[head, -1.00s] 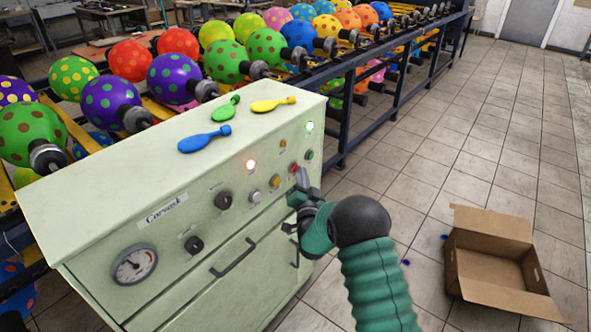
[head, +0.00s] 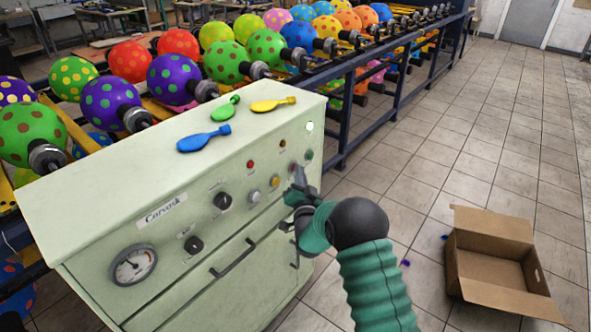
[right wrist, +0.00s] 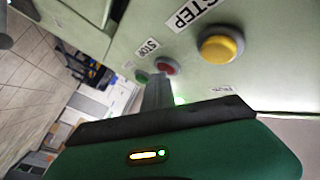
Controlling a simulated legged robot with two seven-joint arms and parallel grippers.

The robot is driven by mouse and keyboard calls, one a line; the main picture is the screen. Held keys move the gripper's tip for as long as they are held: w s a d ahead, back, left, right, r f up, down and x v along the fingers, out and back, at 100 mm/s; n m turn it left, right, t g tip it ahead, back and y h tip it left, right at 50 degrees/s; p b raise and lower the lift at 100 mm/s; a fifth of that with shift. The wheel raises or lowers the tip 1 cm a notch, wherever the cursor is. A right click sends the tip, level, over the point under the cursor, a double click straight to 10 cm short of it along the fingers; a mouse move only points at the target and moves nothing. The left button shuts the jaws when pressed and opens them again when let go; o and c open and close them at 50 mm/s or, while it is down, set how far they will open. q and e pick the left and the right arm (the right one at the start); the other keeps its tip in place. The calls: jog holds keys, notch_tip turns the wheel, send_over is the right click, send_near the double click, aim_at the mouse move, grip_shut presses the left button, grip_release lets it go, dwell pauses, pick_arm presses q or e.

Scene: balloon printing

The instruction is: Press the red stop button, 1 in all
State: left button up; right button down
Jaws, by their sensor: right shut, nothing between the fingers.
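The red stop button (head: 293,167) is on the front panel of the pale green control cabinet (head: 100,190). In the right wrist view the red button (right wrist: 167,67) is beside a "STOP" label. My right gripper (head: 299,173) is shut and empty, its tips at the red button. In the right wrist view its fingers (right wrist: 157,88) overlap the button's lower edge; whether they touch or push it in cannot be told. A green button (right wrist: 141,76) and a yellow button (right wrist: 221,44) by a "STEP" label flank it. My left gripper is not in view.
The cabinet also has a dark red lamp (head: 250,164), a lit green lamp (head: 309,127), black knobs and a gauge (head: 134,264). Limp balloons (head: 204,138) lie on top. A rack of inflated balloons stands behind. An open cardboard box (head: 495,262) is on the floor at right.

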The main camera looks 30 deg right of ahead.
jog(key=shift+s, duration=0.1)
jog(key=shift+s+d, duration=0.35)
jog(key=shift+s, duration=0.45)
jog(key=shift+s+d, duration=0.35)
jog(key=shift+s, duration=0.4)
jog(key=shift+s+d, duration=0.3)
jog(key=shift+s, duration=0.5)
jog(key=shift+s+d, duration=0.35)
jog(key=shift+s, duration=0.4)
